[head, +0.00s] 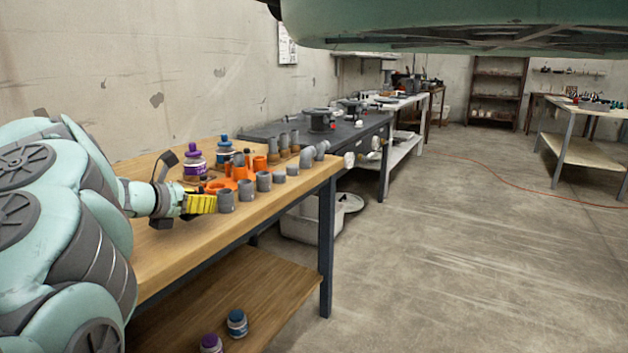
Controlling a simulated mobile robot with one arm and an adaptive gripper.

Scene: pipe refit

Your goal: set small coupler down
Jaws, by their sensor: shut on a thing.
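My gripper (201,204), with a yellow and black front end, reaches in from the left, low over the wooden workbench. It is shut at the near end of a row of grey pipe fittings. A short grey coupler (226,201) stands upright right at its tip and appears to be the small coupler in its grasp. The fingers hide the contact, and I cannot tell whether the coupler's base touches the bench top.
Several grey fittings (263,181) run away along the bench (172,249), with a grey elbow (309,155) at the far end. Orange tools (243,172) and purple-capped (194,162) and blue-capped (224,149) jars stand behind. The bench's front strip is clear.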

